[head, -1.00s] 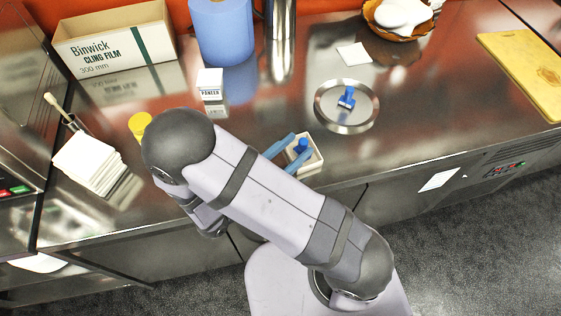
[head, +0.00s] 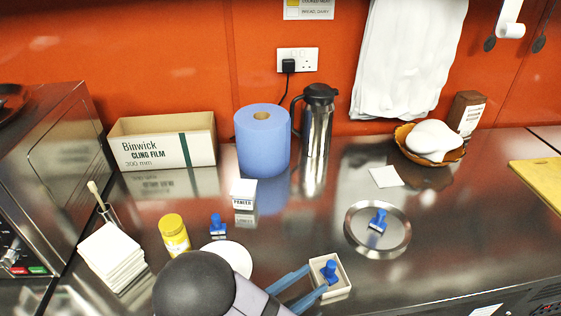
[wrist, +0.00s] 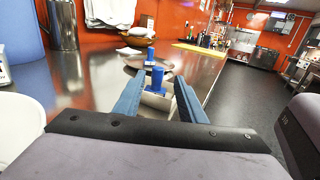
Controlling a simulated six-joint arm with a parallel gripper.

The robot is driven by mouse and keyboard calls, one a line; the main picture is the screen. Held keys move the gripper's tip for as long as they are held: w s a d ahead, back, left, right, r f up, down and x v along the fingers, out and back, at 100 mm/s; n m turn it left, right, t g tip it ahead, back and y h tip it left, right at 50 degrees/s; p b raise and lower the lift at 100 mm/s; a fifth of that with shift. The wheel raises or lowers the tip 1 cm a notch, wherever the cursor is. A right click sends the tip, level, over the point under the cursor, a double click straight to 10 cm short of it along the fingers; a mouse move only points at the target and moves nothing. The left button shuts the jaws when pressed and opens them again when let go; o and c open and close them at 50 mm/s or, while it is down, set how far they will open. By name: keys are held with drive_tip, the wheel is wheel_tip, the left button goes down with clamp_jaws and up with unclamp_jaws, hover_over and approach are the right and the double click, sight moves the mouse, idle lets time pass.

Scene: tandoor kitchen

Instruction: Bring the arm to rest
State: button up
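My gripper (head: 316,278) is low over the front of the steel counter, its two blue fingers apart with nothing held between them. Its fingertips are at the small white box (head: 343,286), which holds a blue stamp (head: 329,270). In the wrist view the open fingers (wrist: 159,85) point toward the box and the blue stamp (wrist: 157,78), which show between and beyond them. I cannot tell whether a finger touches the box. In the head view my arm enters from the bottom edge and most of it is cut off.
A second blue stamp (head: 379,222) stands on a round steel tray (head: 396,249). A third blue stamp (head: 217,225) is near a yellow-lidded jar (head: 174,236) and a white disc (head: 238,256). A blue roll (head: 262,140) and steel flask (head: 316,128) stand behind.

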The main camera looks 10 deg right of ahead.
drive_tip(key=s+d+m+g, duration=0.1)
drive_tip(key=d+m+g, duration=0.1)
drive_tip(key=s+d+m+g, duration=0.1)
drive_tip(key=d+m+g, duration=0.1)
drive_tip(key=g, duration=0.1)
drive_tip(key=s+d+m+g, duration=0.2)
drive_tip(key=shift+s+d+f+y+p, duration=0.1)
drive_tip(key=shift+d+f+y+p, duration=0.1)
drive_tip(key=shift+f+y+p, duration=0.15)
drive_tip(key=s+f+m+g+y+p, duration=0.1)
drive_tip(key=s+f+m+g+y, duration=0.1)
drive_tip(key=s+m+g+y, duration=0.7)
drive_tip(key=w+m+t+y, duration=0.1)
drive_tip(key=w+m+t, duration=0.1)
drive_tip(key=m, duration=0.1)
drive_tip(key=w+a+r+m+t+y, duration=0.1)
drive_tip(key=w+m+t+y, duration=0.1)
drive_tip(key=w+m, duration=0.1)
drive_tip(key=w+r+m+t+y, duration=0.1)
drive_tip(key=w+m+t+y, duration=0.1)
drive_tip(key=m, duration=0.1)
drive_tip(key=shift+w+a+r+t+y+p, duration=0.2)
drive_tip(key=shift+a+r+t+y+p, duration=0.1)
drive_tip(key=shift+t+p, duration=0.1)
drive_tip(key=shift+f, duration=0.1)
